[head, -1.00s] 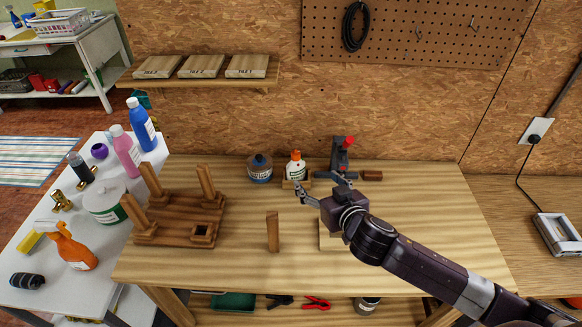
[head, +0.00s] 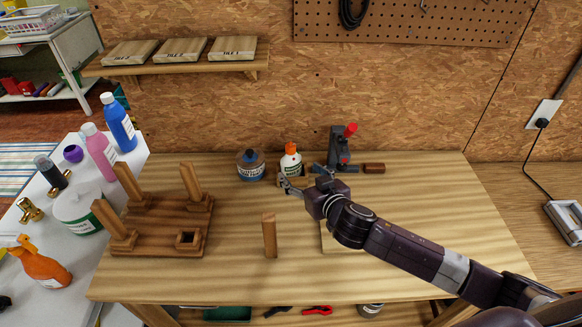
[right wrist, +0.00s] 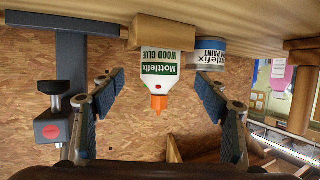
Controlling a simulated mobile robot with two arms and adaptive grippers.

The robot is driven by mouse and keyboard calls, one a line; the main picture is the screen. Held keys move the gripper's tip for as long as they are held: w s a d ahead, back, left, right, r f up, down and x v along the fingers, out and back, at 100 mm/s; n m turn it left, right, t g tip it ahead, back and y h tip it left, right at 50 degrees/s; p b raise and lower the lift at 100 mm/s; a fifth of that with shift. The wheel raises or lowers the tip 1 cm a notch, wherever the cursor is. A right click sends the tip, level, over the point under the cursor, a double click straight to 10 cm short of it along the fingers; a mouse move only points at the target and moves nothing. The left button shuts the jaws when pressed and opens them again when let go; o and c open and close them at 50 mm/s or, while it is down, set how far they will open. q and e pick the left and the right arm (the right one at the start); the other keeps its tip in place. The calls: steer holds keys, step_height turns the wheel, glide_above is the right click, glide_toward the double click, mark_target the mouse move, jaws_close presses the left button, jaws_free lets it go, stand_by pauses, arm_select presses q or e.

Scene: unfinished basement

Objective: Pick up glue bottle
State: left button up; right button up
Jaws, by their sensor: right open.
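The glue bottle (head: 291,162) is white with an orange cap and a green-and-white label. It stands upright toward the back of the workbench (head: 380,260), with a small wooden block at its base. My right gripper (head: 303,179) is open and empty, just in front of the bottle. In the right wrist view, which is upside down, the glue bottle (right wrist: 160,70) shows between the two spread fingers of the gripper (right wrist: 160,85), ahead of them, with no contact visible. My left gripper is out of view.
A blue paint jar (head: 251,165) stands close left of the bottle. A grey-and-red clamp-like tool (head: 339,148) stands close right. A wooden post (head: 270,236) and a legged wooden frame (head: 160,228) are nearer the front. A particleboard wall (head: 400,100) is behind.

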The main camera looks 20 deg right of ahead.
mark_target(294, 168)
steer(key=shift+f+p+x, duration=0.2)
steer(key=shift+p+x, duration=0.55)
steer(key=shift+x, duration=1.9)
steer(key=shift+s, duration=0.1)
steer(key=shift+c, duration=0.2)
steer(key=c, duration=1.2)
steer(key=shift+r, duration=0.1)
steer(key=shift+c, duration=0.2)
